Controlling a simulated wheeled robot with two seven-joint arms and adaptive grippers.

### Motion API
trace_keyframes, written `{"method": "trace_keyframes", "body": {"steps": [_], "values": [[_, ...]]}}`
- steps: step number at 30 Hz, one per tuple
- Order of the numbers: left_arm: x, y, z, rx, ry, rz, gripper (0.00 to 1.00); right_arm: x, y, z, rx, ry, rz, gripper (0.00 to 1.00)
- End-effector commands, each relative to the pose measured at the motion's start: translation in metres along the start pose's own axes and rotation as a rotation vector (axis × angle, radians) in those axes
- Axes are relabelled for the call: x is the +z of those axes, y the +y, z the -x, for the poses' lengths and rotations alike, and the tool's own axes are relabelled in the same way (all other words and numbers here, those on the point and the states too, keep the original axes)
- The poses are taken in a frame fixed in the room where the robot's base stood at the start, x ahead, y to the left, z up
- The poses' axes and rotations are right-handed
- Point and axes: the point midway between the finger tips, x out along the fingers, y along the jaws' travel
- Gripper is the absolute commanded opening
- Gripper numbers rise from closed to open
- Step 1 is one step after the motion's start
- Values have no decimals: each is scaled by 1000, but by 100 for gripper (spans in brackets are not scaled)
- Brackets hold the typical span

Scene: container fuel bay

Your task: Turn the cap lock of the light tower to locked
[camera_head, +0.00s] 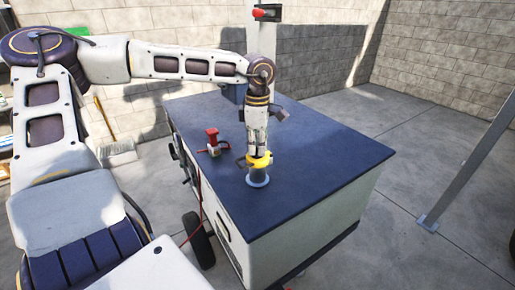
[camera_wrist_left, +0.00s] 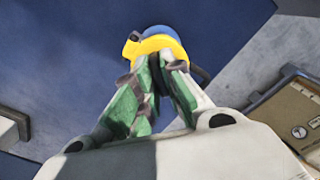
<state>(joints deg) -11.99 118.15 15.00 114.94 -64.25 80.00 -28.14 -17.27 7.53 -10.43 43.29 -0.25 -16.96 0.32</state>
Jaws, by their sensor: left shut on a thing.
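The light tower is a white cabinet with a dark blue top (camera_head: 315,150) and a grey mast (camera_head: 262,40) at its back. A yellow cap (camera_head: 262,161) sits on a short grey-blue filler neck (camera_head: 257,179) on the top. The yellow cap (camera_wrist_left: 160,45) also shows in the left wrist view, beyond my fingers. My left gripper (camera_head: 257,151) comes down from above and is shut on the cap. In the left wrist view the green-padded fingers of the left gripper (camera_wrist_left: 152,75) reach the cap's near edge; their exact contact is partly hidden. My right gripper is out of view.
A red valve-like part (camera_head: 212,138) stands on the blue top left of the cap. A grey post (camera_head: 468,170) stands on the concrete at right. Block walls (camera_head: 440,45) enclose the back. The blue top right of the cap is clear.

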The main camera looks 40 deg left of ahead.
Motion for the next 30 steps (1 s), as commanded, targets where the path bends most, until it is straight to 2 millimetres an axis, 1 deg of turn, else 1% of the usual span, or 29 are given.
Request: {"method": "trace_keyframes", "body": {"steps": [4, 9, 13, 24, 30], "values": [[0, 1, 0, 2, -1, -111, 0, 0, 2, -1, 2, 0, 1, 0], [0, 1, 1, 3, -1, -244, 0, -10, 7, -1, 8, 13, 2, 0], [0, 1, 1, 3, -2, -346, 0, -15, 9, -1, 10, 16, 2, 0], [0, 1, 1, 4, -1, -632, 0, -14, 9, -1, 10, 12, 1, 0], [0, 1, 1, 3, 0, -755, 0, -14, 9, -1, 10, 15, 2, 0]]}}
